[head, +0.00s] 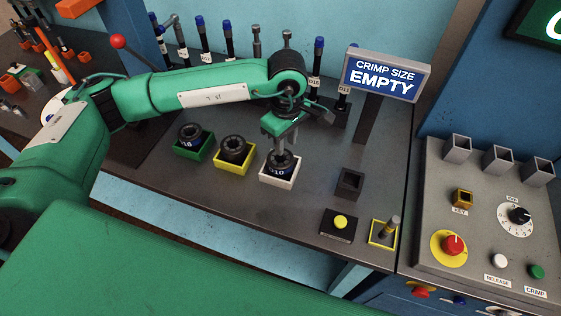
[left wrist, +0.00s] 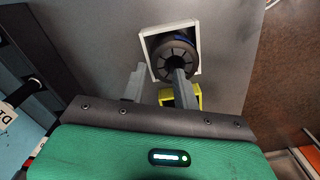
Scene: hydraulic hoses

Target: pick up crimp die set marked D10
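The die set marked 10 (head: 283,168) is a dark ring-shaped piece with a blue label, sitting in a white square holder (head: 279,183). It also shows in the left wrist view (left wrist: 168,52), inside the white holder (left wrist: 198,50). My left gripper (head: 282,146) points down at this die set. In the left wrist view the gripper's two fingers (left wrist: 159,78) are apart with nothing held between them. One finger overlaps the ring's middle and the other the holder's side; contact cannot be told. My right gripper is not in view.
Similar die sets sit in a yellow holder (head: 234,165) and a green holder (head: 193,152) to the left. A sign (head: 386,74) reads "CRIMP SIZE EMPTY". An empty dark socket (head: 349,183) and control panel (head: 485,220) are right. Upright hoses (head: 229,40) line the back.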

